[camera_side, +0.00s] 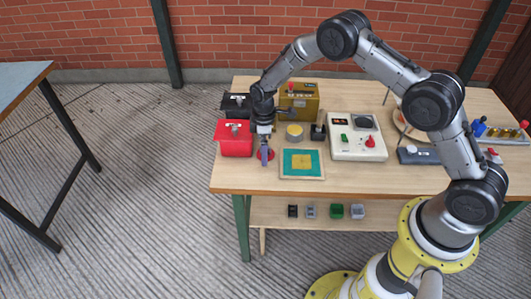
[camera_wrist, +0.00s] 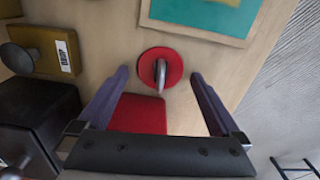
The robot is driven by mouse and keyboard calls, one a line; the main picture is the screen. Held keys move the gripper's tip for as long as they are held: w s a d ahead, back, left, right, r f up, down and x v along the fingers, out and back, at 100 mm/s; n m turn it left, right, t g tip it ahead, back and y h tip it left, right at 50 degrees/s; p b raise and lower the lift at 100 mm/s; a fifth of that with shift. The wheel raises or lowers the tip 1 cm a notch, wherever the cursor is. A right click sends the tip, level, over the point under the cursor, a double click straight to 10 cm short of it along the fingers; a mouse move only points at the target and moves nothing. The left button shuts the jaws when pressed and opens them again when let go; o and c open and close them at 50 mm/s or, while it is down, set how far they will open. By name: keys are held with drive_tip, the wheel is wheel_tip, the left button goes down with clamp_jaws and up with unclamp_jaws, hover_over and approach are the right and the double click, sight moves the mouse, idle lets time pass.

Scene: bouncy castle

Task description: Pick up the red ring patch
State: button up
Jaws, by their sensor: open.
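The red ring patch (camera_wrist: 172,75) is a flat red disc with a grey metal ring standing on it, lying on the wooden table. In the wrist view it sits ahead of and between the fingertips. In the side view the red disc (camera_side: 270,154) is partly hidden by my fingers, near the table's front left edge. My gripper (camera_wrist: 160,76) points down over the patch, with its two purple fingers apart on either side of the ring. It also shows in the side view (camera_side: 265,154). Nothing is held between the fingers.
A red box (camera_side: 235,146) stands close at left, with a black box (camera_side: 237,113) behind it. A framed teal panel (camera_side: 287,174) lies close at right. A white control box (camera_side: 357,150) stands further right.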

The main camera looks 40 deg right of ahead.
drive_tip(key=c, duration=1.3)
